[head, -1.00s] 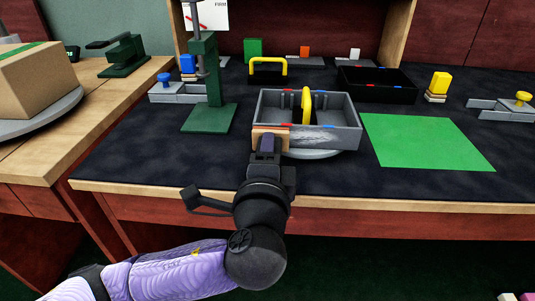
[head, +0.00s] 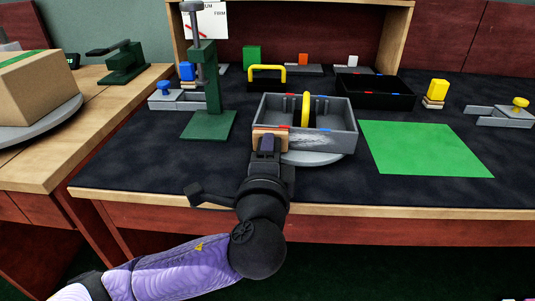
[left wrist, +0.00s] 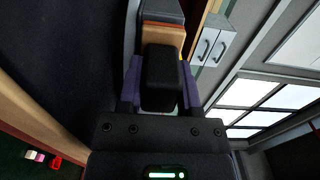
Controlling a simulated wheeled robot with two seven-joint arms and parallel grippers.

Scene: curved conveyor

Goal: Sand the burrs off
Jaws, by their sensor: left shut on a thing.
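A grey open box (head: 335,142) with a yellow handle (head: 306,108) sits on a round grey turntable (head: 316,158) on the dark mat. Its front wall has a whitish, rough-looking patch (head: 302,142). My left gripper (head: 267,146) is at the left end of that wall, shut on a tan sanding block (head: 258,133). The block is at the wall; exact contact is hard to tell. In the left wrist view, the purple fingers (left wrist: 161,84) close on a black grip (left wrist: 160,75), with the tan block (left wrist: 162,36) and a grey surface beyond. My right gripper is not in view.
A green clamp stand (head: 208,100) is left of the box. A bare green sheet (head: 425,148) lies to the right. Behind are a black tray (head: 375,92) and a yellow-handled black box (head: 265,82). A cardboard box (head: 38,88) stands at far left.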

